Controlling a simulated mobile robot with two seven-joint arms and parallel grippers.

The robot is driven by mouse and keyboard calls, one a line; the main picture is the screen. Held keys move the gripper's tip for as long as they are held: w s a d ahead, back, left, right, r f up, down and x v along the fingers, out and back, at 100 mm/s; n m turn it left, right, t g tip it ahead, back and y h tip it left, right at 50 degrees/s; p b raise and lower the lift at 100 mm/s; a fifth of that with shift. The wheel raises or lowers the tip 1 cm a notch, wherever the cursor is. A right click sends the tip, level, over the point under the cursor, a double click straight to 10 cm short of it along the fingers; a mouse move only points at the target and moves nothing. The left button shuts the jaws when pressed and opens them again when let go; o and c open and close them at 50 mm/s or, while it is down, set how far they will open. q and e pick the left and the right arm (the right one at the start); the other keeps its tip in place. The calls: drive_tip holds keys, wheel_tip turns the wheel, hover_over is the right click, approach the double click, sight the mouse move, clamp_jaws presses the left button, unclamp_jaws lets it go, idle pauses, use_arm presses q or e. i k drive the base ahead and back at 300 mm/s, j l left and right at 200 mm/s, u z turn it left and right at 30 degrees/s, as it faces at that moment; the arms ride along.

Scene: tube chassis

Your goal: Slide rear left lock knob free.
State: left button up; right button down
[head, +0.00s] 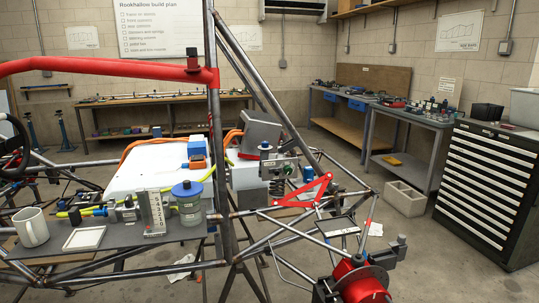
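A small dark knob (193,53) stands upright on the red bar (110,68), close to where the bar's red bracket (214,77) meets an upright frame tube (214,125). It appears seated on the bar. A second small knob, with a blue top (265,146), shows by the grey housing near the middle. No label tells which knob is the rear left lock knob. Neither of my grippers shows in the head view, and nothing is seen touching either knob.
A dark shelf (120,236) on the chassis holds a white mug (31,227), a white tray (85,238) and a blue-lidded jar (188,203). Slanted tubes (262,80) rise right of the upright. A red hub (362,285) is at lower right. Space above the red bar is open.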

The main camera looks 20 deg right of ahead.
sight(276, 171)
drive_tip(key=i+l+u, duration=0.1)
drive_tip(key=i, duration=0.3)
drive_tip(key=i+l+u, duration=0.1)
drive_tip(key=i+l, duration=0.2)
drive_tip(key=i, duration=0.1)
